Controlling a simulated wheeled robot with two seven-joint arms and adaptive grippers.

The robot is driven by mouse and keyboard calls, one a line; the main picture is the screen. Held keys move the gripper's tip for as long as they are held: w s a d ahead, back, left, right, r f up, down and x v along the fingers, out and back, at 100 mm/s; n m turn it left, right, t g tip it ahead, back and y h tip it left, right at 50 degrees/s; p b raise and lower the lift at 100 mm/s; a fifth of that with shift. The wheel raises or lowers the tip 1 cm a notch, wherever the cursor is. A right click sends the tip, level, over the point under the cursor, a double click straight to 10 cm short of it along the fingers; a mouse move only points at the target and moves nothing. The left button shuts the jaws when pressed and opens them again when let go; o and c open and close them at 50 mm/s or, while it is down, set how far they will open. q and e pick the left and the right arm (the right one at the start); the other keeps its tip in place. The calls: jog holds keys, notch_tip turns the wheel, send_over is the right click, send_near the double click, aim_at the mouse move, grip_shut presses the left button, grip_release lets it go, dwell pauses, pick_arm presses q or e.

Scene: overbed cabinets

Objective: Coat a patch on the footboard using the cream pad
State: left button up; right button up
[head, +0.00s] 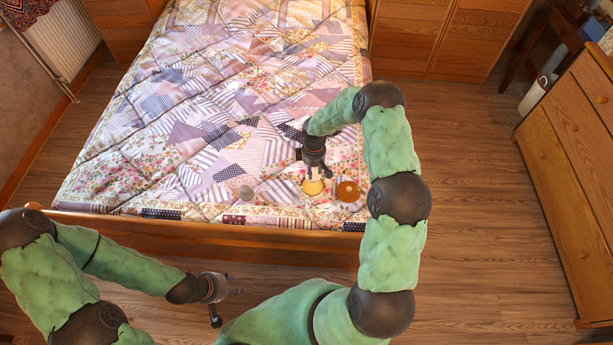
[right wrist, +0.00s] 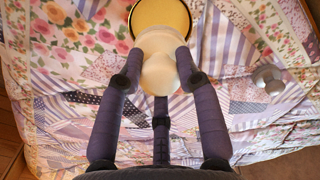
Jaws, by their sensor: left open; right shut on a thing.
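My right gripper (head: 314,172) is shut on the cream pad (head: 313,187) over the foot end of the bed. In the right wrist view the fingers close around the pad's pale rounded knob (right wrist: 158,72). I cannot tell whether the pad touches the quilt. A round amber dish with a brown rim (head: 347,191) lies just right of the pad; it also shows at the top of the right wrist view (right wrist: 161,14), partly covered by the pad. The wooden footboard (head: 210,230) runs across below the bed. My left gripper (head: 227,306) is open and empty, apart from the footboard, over the floor.
A small grey object (head: 246,192) stands on the patchwork quilt (head: 220,110), left of the pad. A wooden chest of drawers (head: 570,160) stands at the right and wooden cabinets (head: 440,35) at the back. The floor (head: 470,200) between bed and chest is clear.

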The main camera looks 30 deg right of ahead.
jog(key=shift+f+b, duration=1.7)
jog(key=shift+f, duration=1.2)
jog(key=shift+s+f+b, duration=0.1)
jog(key=shift+f+b, duration=0.45)
jog(key=shift+f, duration=0.05)
jog(key=shift+r, duration=0.1)
dwell(0.3)
jog(key=shift+r+p, duration=2.25)
jog(key=shift+r, duration=1.25)
